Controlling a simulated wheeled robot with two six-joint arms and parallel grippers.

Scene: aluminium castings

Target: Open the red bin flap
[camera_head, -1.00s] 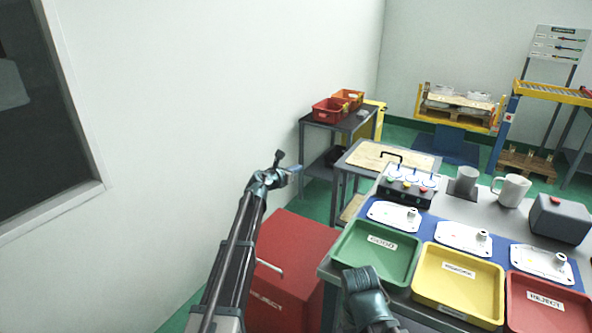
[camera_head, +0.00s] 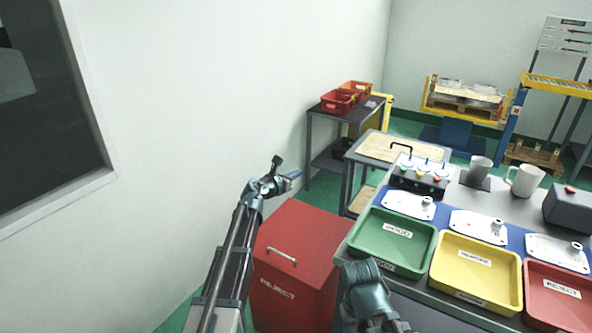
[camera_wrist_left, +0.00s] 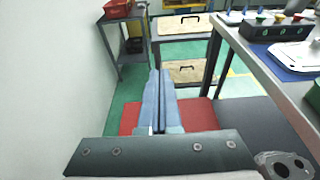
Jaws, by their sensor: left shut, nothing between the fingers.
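The red reject bin (camera_head: 318,272) stands on the floor left of the workbench. Its flap (camera_head: 300,238) looks closed and carries a pale bar handle (camera_head: 281,256). A REJECT label is on the front below. My left gripper (camera_head: 294,175) is shut and empty, in the air above and beyond the bin in the picture, apart from the handle. In the left wrist view, its blue fingers (camera_wrist_left: 158,100) are together, with part of the red bin (camera_wrist_left: 200,113) showing behind them; the handle is hidden there. My right gripper is not in view; only part of that arm shows.
The workbench at right holds a green tray (camera_head: 393,240), a yellow tray (camera_head: 476,270) and a red tray (camera_head: 557,296). Its edge is close to the bin's right side. A white wall (camera_head: 215,100) bounds the left. A dark side table (camera_head: 345,112) stands behind.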

